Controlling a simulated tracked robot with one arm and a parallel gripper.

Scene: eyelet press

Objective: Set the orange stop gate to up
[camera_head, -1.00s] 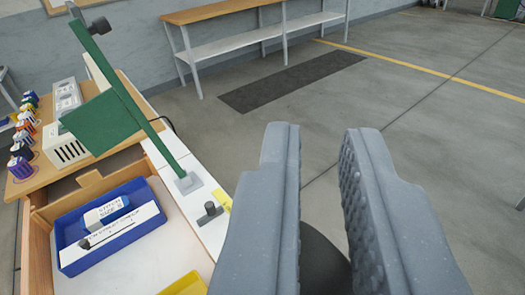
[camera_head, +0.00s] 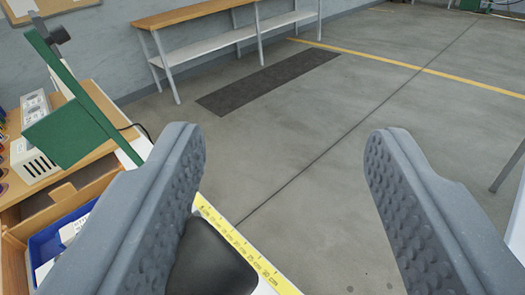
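My gripper (camera_head: 285,150) is open and empty, its two grey textured fingers wide apart above the floor and the edge of a white surface. No orange stop gate can be made out in this view. A dark rounded object (camera_head: 212,262) shows between the fingers at the bottom, beside a yellow measuring strip (camera_head: 245,246). The left finger hides part of the workbench.
A green frame with a panel (camera_head: 70,133) stands on the wooden bench at left. A white slotted box (camera_head: 32,160) and a blue tray (camera_head: 48,245) are near it. A shelf table (camera_head: 195,17) stands at the back wall.

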